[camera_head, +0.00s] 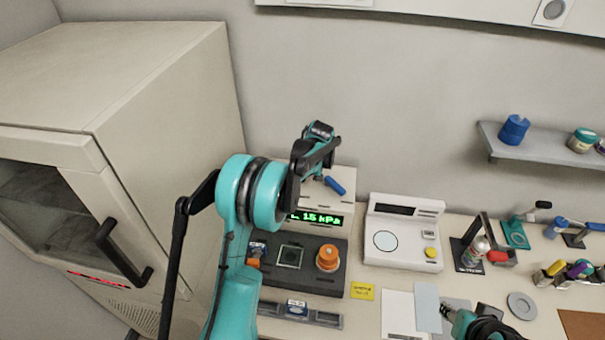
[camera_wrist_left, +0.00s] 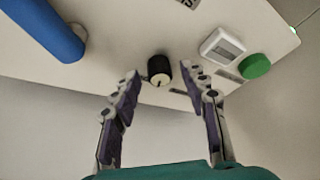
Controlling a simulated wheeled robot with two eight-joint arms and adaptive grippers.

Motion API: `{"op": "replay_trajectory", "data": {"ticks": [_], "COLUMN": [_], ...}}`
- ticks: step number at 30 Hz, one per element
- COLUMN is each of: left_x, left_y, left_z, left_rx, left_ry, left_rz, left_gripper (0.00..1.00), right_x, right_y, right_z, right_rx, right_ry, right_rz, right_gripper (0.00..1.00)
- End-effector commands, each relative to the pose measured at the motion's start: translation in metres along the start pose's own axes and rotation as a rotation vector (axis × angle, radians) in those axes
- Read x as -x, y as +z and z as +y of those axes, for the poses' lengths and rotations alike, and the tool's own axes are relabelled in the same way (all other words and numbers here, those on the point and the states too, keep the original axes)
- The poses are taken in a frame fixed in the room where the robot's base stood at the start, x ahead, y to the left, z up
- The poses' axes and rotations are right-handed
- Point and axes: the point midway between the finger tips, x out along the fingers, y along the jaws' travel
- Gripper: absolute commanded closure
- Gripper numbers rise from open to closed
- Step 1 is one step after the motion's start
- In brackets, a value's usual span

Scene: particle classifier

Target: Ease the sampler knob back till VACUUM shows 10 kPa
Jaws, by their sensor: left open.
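The sampler is a pale box (camera_head: 345,178) beside the cabinet, with a green display (camera_head: 318,218) that reads 15 kPa; the left part of the display is hidden by my arm. In the left wrist view a black knob (camera_wrist_left: 159,70) with a white pointer line stands on the pale panel. My left gripper (camera_wrist_left: 160,74) is open, with one finger on each side of the knob and visible gaps. In the head view the left gripper (camera_head: 318,150) is over the sampler, and the knob is hidden. My right gripper (camera_head: 475,325) shows only partly at the bottom edge.
A blue cylinder (camera_wrist_left: 45,28), a white switch (camera_wrist_left: 221,47) and a green button (camera_wrist_left: 256,66) are near the knob. A dark unit with an orange knob (camera_head: 328,258) stands in front. A white instrument (camera_head: 403,232) stands to the right, and a large cabinet (camera_head: 150,110) is left.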

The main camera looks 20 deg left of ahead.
Motion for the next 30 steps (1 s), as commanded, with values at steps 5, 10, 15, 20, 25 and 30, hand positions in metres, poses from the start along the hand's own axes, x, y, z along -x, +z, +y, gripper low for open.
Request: {"op": "replay_trajectory", "data": {"ticks": [5,10,15,20,25,30], "left_x": [0.014,0.049,0.086,0.109,0.119,0.12], "left_y": [0.0,0.0,0.001,0.0,0.0,0.0], "left_z": [0.0,0.0,0.0,0.0,0.0,0.0], "left_rx": [-0.002,-0.002,-0.002,-0.001,0.0,0.0], "left_ry": [0.0,0.0,0.0,0.0,0.0,0.0], "left_rz": [0.0,0.0,0.0,0.0,0.0,0.0], "left_gripper": [0.56,0.56,0.56,0.56,0.56,0.56], "right_x": [0.0,0.0,0.0,0.0,0.0,0.0], "right_y": [0.0,0.0,0.0,0.0,0.0,0.0], "right_z": [0.0,0.0,0.0,0.0,0.0,0.0], "right_rx": [0.0,0.0,0.0,0.0,0.0,0.0], "right_ry": [0.0,0.0,0.0,0.0,0.0,0.0], "right_rz": [0.0,0.0,0.0,0.0,0.0,0.0], "right_gripper": [0.6,0.6,0.6,0.6,0.6,0.6]}}
